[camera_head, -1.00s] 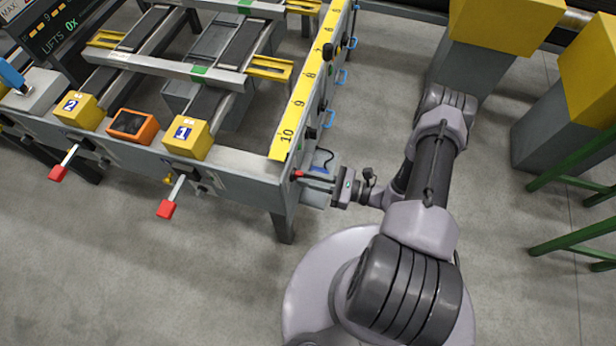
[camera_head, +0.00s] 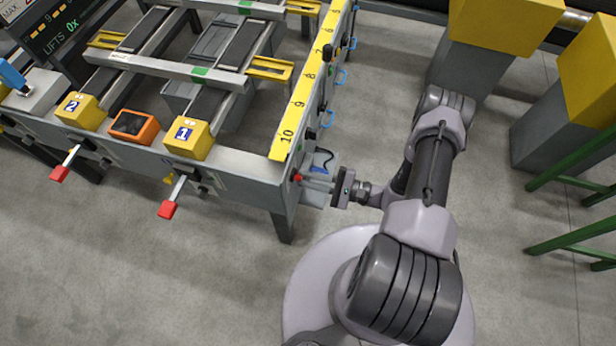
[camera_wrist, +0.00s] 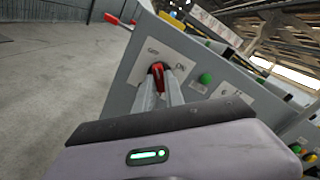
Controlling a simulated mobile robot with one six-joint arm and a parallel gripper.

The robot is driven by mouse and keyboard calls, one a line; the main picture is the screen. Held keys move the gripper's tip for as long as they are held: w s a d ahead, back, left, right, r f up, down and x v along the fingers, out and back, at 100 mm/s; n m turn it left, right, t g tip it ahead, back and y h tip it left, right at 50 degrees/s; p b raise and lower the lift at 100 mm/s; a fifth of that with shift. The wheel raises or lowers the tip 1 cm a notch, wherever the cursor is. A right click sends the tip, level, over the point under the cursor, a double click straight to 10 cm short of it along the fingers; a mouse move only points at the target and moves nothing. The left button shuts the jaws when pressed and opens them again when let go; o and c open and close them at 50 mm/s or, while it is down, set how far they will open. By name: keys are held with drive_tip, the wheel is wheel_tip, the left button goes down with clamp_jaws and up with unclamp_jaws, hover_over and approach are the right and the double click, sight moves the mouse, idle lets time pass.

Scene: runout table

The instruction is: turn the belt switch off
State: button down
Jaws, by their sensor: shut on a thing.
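The belt switch, a red handle (camera_wrist: 158,76) on a pale plate (camera_wrist: 135,66), is in the middle of the wrist view. The plate has an OFF mark at the left and an ON mark at the right. The handle's upper end leans toward the OFF side. My gripper (camera_wrist: 160,84) is shut on the handle, with one finger on each side. In the head view my gripper (camera_head: 303,178) reaches in from the right to the table's end face, where the red handle is small and partly hidden by the fingers.
A green button (camera_wrist: 206,78) sits right of the switch. The runout table (camera_head: 240,170) carries a yellow scale (camera_head: 298,103) and yellow boxes. Red-tipped levers (camera_head: 168,209) stick out from its front. Yellow-topped posts (camera_head: 505,25) and green rails (camera_head: 575,240) stand right. The near floor is clear.

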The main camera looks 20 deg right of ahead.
drive_tip(key=shift+n, duration=0.4)
drive_tip(key=c, duration=1.4)
unclamp_jaws()
drive_tip(key=shift+c, duration=0.2)
drive_tip(key=p+v, duration=0.2)
drive_tip(key=v, duration=1.5)
drive_tip(key=shift+s+d, duration=0.15)
drive_tip(key=shift+d, duration=0.05)
drive_tip(key=shift+r, duration=0.1)
